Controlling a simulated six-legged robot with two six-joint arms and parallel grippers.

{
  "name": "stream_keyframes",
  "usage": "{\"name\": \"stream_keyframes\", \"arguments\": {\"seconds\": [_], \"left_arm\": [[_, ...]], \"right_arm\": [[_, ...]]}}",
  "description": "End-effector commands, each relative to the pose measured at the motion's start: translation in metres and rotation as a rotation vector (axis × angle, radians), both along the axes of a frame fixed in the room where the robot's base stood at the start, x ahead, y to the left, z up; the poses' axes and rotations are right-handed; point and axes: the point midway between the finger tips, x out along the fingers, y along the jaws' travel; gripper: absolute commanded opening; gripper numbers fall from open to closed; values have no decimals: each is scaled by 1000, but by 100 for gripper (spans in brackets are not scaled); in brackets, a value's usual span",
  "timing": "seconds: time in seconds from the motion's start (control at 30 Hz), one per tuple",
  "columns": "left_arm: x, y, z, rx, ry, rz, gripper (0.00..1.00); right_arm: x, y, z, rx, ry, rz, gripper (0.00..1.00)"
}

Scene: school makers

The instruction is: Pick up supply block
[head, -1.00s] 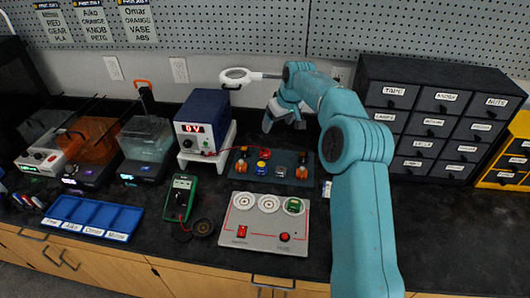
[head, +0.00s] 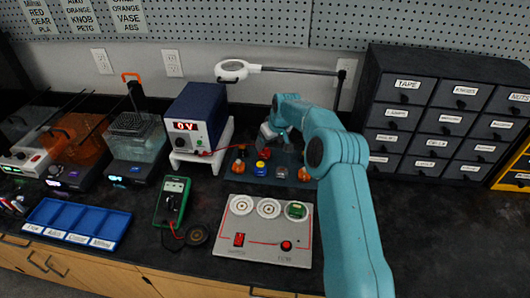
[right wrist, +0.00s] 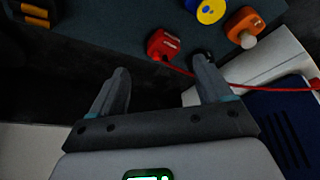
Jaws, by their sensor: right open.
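A small red block (head: 264,153) stands at the back of a dark blue-grey mat (head: 232,182). In the right wrist view the red block (right wrist: 163,45) has a red wire running right toward the blue-cased power supply (right wrist: 287,127). No label marks it as the supply block. My right gripper (right wrist: 160,67) is open and empty, its two fingers spread below the red block in the picture, apart from it. In the head view my right gripper (head: 267,132) hangs just behind the mat. My left gripper is out of view.
A blue and yellow block (right wrist: 210,10) and an orange block (right wrist: 245,27) sit near the red one. The power supply (head: 198,115) on its white stand (head: 225,137) is close on the left. A grey board (head: 267,243) lies in front, and a drawer cabinet (head: 437,115) stands right.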

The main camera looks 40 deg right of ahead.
Motion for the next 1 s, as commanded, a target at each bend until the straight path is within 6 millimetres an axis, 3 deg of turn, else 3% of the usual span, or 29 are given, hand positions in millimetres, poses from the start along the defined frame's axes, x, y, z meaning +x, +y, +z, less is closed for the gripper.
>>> {"name": "stream_keyframes", "arguments": {"seconds": [0.17, 0.43, 0.73, 0.77, 0.9, 0.93, 1.0], "left_arm": [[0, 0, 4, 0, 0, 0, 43], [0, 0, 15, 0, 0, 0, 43], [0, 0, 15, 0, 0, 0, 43], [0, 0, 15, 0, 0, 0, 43], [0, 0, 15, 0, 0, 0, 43], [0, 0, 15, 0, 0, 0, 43], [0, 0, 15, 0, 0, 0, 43]], "right_arm": [[7, 0, -12, 1, 1, 0, 79], [24, -2, -48, 1, 0, -1, 79], [26, -3, -54, 0, -1, 0, 79], [26, -3, -54, 0, -1, 0, 72], [26, -3, -54, 0, -1, 0, 27], [26, -3, -54, 0, -1, 0, 21], [26, -3, -54, 0, -1, 0, 21]]}}
